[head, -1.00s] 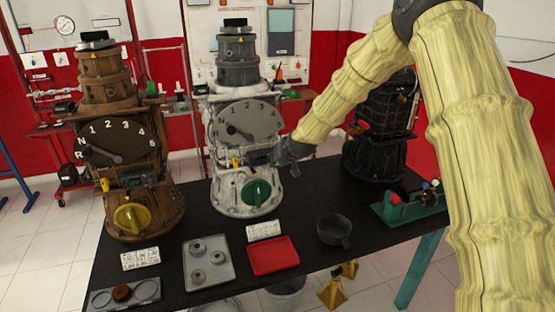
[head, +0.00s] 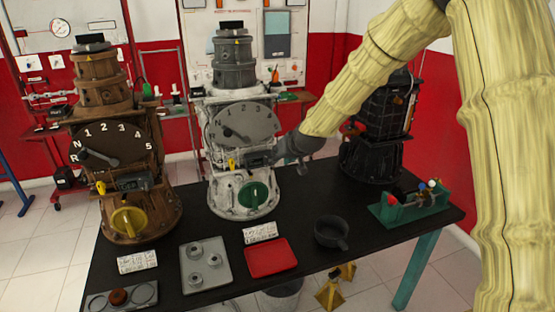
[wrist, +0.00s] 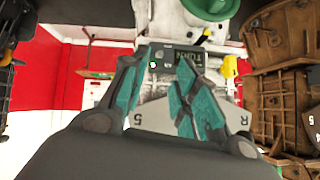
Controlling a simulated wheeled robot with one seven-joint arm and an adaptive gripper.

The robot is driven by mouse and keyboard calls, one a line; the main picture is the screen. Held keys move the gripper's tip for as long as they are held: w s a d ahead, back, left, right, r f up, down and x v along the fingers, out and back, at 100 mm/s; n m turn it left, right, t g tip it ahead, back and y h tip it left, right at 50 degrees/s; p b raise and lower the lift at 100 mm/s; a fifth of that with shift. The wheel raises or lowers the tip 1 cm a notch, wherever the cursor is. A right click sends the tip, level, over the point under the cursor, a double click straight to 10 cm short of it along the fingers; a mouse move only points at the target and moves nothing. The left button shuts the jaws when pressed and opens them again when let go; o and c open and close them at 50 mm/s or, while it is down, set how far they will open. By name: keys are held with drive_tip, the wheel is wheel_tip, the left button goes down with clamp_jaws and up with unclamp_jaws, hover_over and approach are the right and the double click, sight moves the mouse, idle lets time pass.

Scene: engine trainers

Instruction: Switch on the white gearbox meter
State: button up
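The white gearbox (head: 236,190) stands upright in the middle of the black table, with a grey numbered dial and a green knob (head: 252,195). Its dark box-shaped meter (head: 258,158) is on the front between them. In the wrist view the meter (wrist: 187,66) appears upside down, with pale characters on a dark screen and small round spots at its left end. My gripper (wrist: 161,62) has its teal fingers apart, with nothing seen between them, in front of the meter's left part. The right finger overlaps the meter; contact cannot be told. In the head view my gripper's fingertips are mostly hidden.
A brown gearbox (head: 112,185) stands left and a black gearbox (head: 375,150) right. A yellow lever (wrist: 230,66) is beside the meter. A grey tray (head: 220,276), red tray (head: 268,270) and dark pan (head: 331,234) lie along the table front.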

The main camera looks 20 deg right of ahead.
drive_tip(key=shift+v, duration=2.15)
drive_tip(key=s+a+f+g, duration=0.1)
drive_tip(key=s+f, duration=0.6)
drive_tip(key=f, duration=0.3)
drive_tip(key=s+a+f+g, duration=0.1)
drive_tip(key=s+f+g, duration=0.1)
drive_tip(key=s+f, duration=0.5)
drive_tip(key=s+a+f+g, duration=0.1)
drive_tip(key=s+f, duration=0.6)
drive_tip(key=f, duration=0.7)
drive_tip(key=shift+s+a+f+g+h, duration=0.1)
drive_tip(key=shift+a+f+g+h, duration=0.25)
drive_tip(key=shift+a, duration=0.2)
drive_tip(key=s+f+g, duration=0.1)
drive_tip(key=s+f, duration=0.3)
drive_tip(key=s, duration=0.7)
drive_tip(key=s+a+f+g, duration=0.1)
drive_tip(key=s+f, duration=0.4)
drive_tip(key=s, duration=0.6)
drive_tip(key=s+f+n+g, duration=0.1)
drive_tip(key=s+f+g, duration=0.2)
drive_tip(key=s, duration=0.8)
drive_tip(key=shift+a+f, duration=0.3)
drive_tip(key=shift+f, duration=0.6)
drive_tip(key=shift+o, duration=0.8)
drive_tip(key=shift+s+h, duration=0.1)
drive_tip(key=shift+h, duration=0.15)
